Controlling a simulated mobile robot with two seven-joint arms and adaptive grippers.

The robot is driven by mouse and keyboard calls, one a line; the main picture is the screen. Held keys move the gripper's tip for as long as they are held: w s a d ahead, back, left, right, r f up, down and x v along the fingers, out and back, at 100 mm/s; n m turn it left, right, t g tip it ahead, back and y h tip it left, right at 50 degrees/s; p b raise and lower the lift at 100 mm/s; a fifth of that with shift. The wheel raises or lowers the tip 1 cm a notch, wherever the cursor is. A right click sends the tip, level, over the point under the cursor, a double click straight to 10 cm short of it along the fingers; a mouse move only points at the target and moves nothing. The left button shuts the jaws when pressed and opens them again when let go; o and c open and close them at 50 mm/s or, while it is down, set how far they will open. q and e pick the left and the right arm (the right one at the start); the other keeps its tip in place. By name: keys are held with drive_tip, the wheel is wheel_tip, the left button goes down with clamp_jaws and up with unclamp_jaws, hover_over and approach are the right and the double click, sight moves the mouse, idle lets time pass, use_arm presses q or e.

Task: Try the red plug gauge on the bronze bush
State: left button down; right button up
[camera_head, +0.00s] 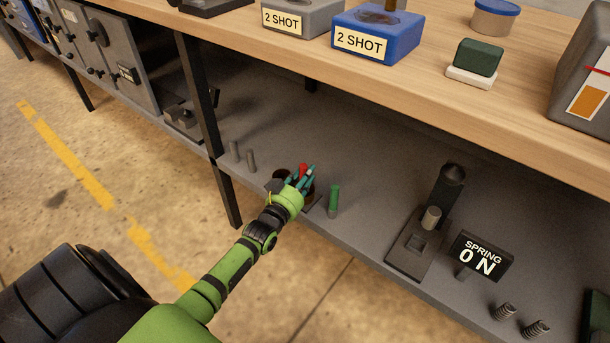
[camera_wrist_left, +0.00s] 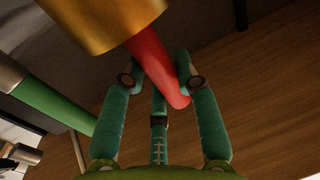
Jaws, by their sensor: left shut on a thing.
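My left gripper (camera_head: 303,174) is over the lower shelf, its teal fingers shut on the red plug gauge (camera_head: 303,168). In the left wrist view the gauge's red handle (camera_wrist_left: 152,58) slants between the fingers (camera_wrist_left: 160,80). Its upper end meets the rim of a large gold cylinder, which looks like the bronze bush (camera_wrist_left: 98,25). The gauge's far end is hidden there, and I cannot tell whether it is inside the bush or behind it. The bush is not clear in the head view. My right gripper is not in view.
A green plug gauge (camera_head: 333,200) stands just right of my left gripper. A dark fixture (camera_head: 408,252) and a "SPRING 0 N" display (camera_head: 481,256) stand further right, near several springs (camera_head: 503,312). Grey pins (camera_head: 251,160) stand to the left. The benchtop (camera_head: 400,85) overhangs the shelf.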

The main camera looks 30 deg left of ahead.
use_arm(q)
drive_tip(key=shift+f, duration=0.25)
drive_tip(key=c, duration=0.9)
unclamp_jaws()
drive_tip(key=shift+o, duration=0.2)
drive_tip(key=shift+s, duration=0.1)
drive_tip(key=s+d, duration=0.1)
drive_tip(key=s, duration=1)
drive_tip(key=shift+s, duration=0.4)
drive_tip(key=shift+d, duration=0.1)
